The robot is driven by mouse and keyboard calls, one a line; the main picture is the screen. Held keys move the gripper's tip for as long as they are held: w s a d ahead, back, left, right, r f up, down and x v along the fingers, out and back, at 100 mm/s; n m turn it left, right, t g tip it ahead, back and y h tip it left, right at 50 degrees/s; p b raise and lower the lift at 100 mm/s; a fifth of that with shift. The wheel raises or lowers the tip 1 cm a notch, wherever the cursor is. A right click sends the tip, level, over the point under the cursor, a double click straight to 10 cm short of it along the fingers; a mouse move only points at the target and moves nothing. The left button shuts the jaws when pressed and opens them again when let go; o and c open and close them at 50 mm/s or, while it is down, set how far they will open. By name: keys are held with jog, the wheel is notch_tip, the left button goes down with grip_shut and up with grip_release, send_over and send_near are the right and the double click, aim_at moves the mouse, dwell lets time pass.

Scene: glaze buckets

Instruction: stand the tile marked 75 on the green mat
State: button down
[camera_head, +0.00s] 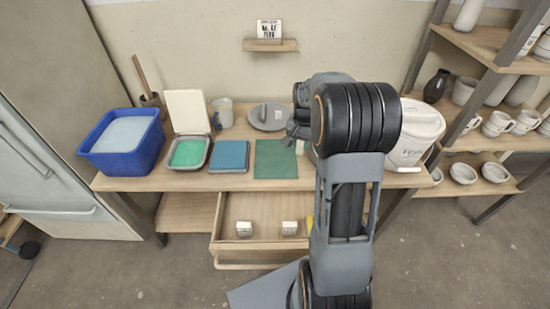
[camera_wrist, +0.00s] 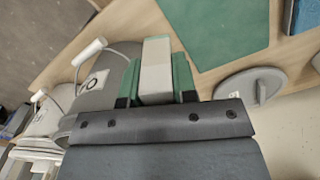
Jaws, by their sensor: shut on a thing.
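My gripper (camera_head: 299,140) is over the table just right of the green mat (camera_head: 276,159), partly hidden by my own arm. In the wrist view my gripper (camera_wrist: 157,78) is shut on a pale grey-white tile (camera_wrist: 155,66), with a green-padded finger on either side. I see no number on the tile from here, so I cannot tell if it is the one marked 75. The green mat also shows at the top of the wrist view (camera_wrist: 215,28), beyond the tile and apart from it. The mat looks bare.
A blue slab (camera_head: 230,156) lies left of the mat. A grey lid (camera_head: 267,117) lies behind it. A white bucket (camera_head: 418,128) stands right. A tray of green glaze (camera_head: 188,152) and a blue tub (camera_head: 125,142) stand left. The drawer (camera_head: 262,213) below is open.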

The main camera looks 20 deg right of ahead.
jog(key=w+a+f, duration=0.1)
jog(key=w+f, duration=0.1)
jog(key=w, duration=0.1)
jog(key=w+a+f, duration=0.1)
jog(key=w+f, duration=0.2)
jog(key=w, duration=0.1)
jog(key=w+a+f, duration=0.2)
jog(key=w, duration=0.1)
jog(key=shift+w+f, duration=0.25)
jog(key=shift+f, duration=0.15)
jog(key=shift+w+a+f, duration=0.15)
jog(key=shift+w+f, duration=0.35)
jog(key=shift+f, duration=0.1)
jog(key=shift+w+f+b, duration=0.1)
jog(key=shift+f+b, duration=0.25)
jog(key=shift+f, duration=1.25)
jog(key=shift+f, duration=0.1)
jog(key=shift+f, duration=0.1)
jog(key=c, duration=0.9)
grip_release()
